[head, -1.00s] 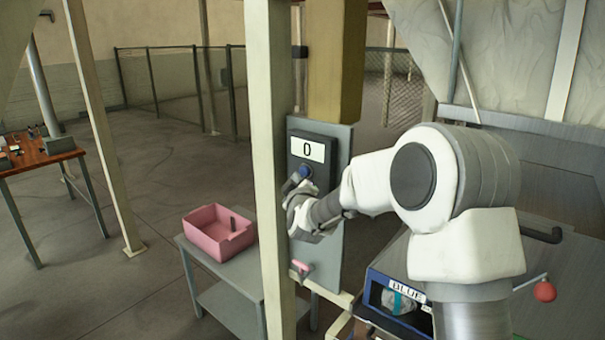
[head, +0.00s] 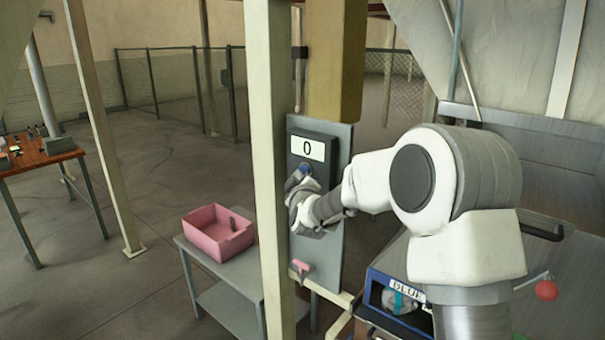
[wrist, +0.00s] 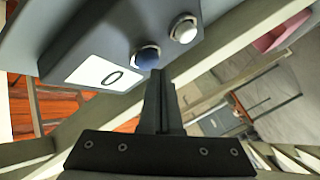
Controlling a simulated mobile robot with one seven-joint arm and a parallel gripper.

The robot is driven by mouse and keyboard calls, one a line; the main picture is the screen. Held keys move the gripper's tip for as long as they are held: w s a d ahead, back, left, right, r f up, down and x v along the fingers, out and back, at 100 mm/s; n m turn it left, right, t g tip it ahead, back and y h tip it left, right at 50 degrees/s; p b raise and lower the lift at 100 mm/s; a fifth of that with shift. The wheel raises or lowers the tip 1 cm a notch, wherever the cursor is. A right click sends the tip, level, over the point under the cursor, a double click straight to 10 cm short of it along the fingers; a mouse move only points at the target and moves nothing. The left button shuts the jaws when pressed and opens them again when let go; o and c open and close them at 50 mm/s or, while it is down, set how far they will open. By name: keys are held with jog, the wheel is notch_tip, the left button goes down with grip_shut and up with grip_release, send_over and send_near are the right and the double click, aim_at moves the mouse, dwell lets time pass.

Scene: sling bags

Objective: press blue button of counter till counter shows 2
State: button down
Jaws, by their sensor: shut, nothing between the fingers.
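The counter (head: 325,143) is a dark box on a grey panel, and its white display (head: 307,148) reads 0. The display also shows in the wrist view (wrist: 100,72). The blue button (wrist: 147,57) sits beside the display in the wrist view, with a white button (wrist: 184,29) to its right. In the head view the blue button (head: 306,169) is just below the display, partly hidden by my arm. My gripper (wrist: 157,78) is shut and empty, its tips close to the blue button. I cannot tell whether they touch it.
A pink bin (head: 217,233) stands on a small grey table left of the post (head: 270,130). A pink handle (head: 301,267) is low on the panel.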

jog(key=shift+w+d, duration=0.35)
jog(key=shift+w, duration=0.05)
dwell(0.7)
jog(key=shift+b, duration=0.3)
jog(key=shift+s+a+b, duration=0.3)
jog(key=shift+s+a, duration=0.25)
jog(key=shift+s, duration=0.15)
jog(key=s+a, duration=0.1)
jog(key=s, duration=0.1)
jog(key=s+a+b, duration=0.1)
jog(key=s+a, duration=0.1)
dwell(0.3)
